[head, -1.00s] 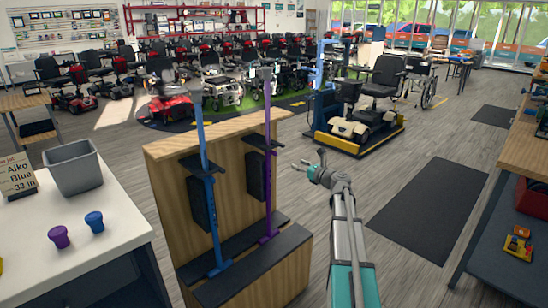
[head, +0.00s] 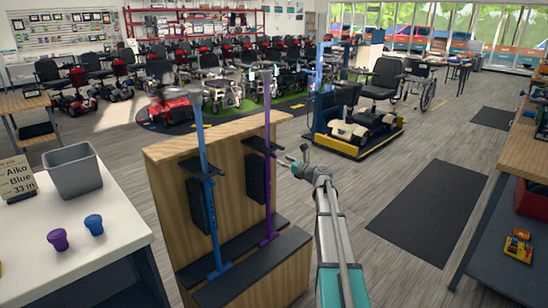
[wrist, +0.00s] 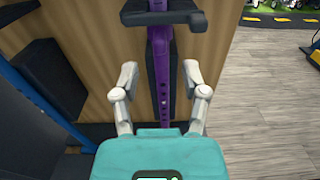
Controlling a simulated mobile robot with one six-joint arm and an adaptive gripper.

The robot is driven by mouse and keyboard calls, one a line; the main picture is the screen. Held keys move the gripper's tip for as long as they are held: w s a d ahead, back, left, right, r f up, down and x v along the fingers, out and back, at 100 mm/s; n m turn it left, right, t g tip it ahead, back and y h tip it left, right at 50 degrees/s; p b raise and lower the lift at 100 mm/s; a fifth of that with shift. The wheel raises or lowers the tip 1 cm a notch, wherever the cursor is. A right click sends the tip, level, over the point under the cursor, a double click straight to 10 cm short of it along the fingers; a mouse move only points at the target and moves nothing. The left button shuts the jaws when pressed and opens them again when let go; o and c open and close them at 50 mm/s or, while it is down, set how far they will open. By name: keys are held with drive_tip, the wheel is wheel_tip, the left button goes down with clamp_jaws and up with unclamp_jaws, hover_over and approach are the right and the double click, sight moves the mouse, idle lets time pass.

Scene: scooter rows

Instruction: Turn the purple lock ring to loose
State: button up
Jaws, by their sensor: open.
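A purple upright pole (head: 268,185) stands on the right of a wooden display stand (head: 235,145), with a black bracket (head: 262,145) part-way up. In the wrist view the purple pole (wrist: 161,80) runs down the middle, with a row of holes and the black bracket (wrist: 163,12) across its top. I cannot make out a separate lock ring or its setting. My gripper (head: 298,162) is just right of the pole in the head view. In the wrist view my gripper (wrist: 160,76) is open and empty, its fingers spread either side of the pole, not touching it.
A blue pole (head: 207,180) stands left of the purple one on the same stand. A white counter (head: 95,265) at left holds a grey bin (head: 73,171), a sign (head: 17,176), a purple cup-shaped piece (head: 58,239) and a blue one (head: 94,224).

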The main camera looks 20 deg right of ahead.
sight(276, 157)
drive_tip(key=shift+x, duration=3.2)
drive_tip(key=shift+c, duration=0.2)
clamp_jaws()
